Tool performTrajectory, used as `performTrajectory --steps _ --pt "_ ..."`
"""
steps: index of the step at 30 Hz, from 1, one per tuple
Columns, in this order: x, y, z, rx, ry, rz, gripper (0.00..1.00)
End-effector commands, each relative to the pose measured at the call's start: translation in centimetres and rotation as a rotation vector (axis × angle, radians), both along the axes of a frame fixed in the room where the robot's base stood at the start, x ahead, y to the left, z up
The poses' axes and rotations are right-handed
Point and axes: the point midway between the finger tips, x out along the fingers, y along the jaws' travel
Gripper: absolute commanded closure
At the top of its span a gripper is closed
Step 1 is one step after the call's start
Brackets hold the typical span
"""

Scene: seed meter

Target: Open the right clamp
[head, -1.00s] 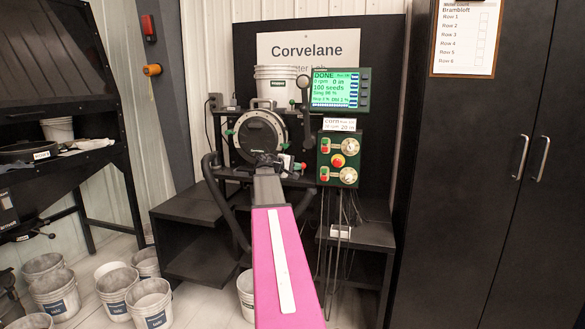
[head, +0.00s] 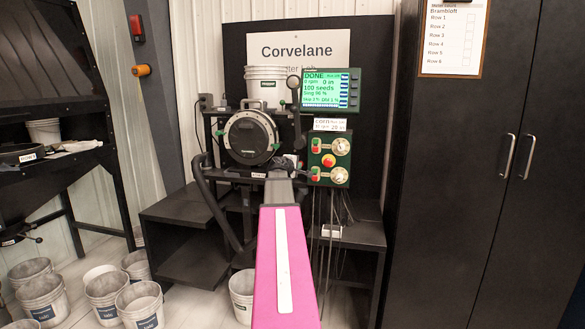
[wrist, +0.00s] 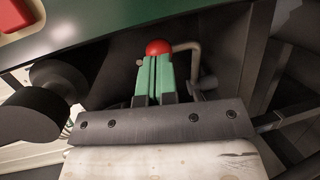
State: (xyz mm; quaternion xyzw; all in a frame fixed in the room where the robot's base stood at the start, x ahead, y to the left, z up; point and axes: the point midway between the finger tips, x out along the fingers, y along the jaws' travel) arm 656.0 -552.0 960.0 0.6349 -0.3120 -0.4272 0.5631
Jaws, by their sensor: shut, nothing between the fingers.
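A red ball knob (wrist: 158,47) on a bent grey rod (wrist: 190,58) is just beyond the fingertips. I cannot tell whether they touch it, or whether it belongs to the clamp. In the head view my arm hides the gripper.
A green control box (head: 329,159) with knobs and buttons stands close to the right, below a lit screen (head: 325,90). A black hose (head: 212,205) hangs at the left. White buckets (head: 139,304) stand on the floor at left. A black cabinet (head: 475,180) is at right.

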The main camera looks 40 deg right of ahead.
Motion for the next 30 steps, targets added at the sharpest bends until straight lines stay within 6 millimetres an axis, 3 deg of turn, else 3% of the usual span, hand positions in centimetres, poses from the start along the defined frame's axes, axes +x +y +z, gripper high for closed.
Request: performTrajectory --steps 4,17,23,30 --pt "0.0 -0.8 0.0 0.000 0.000 -0.002 1.00" --pt "-0.3 -0.4 0.1 0.000 0.001 -0.004 1.00" --pt "-1.8 2.1 0.6 0.000 0.001 0.001 1.00" --pt "-4.5 6.4 1.6 -0.001 -0.001 0.003 1.00"
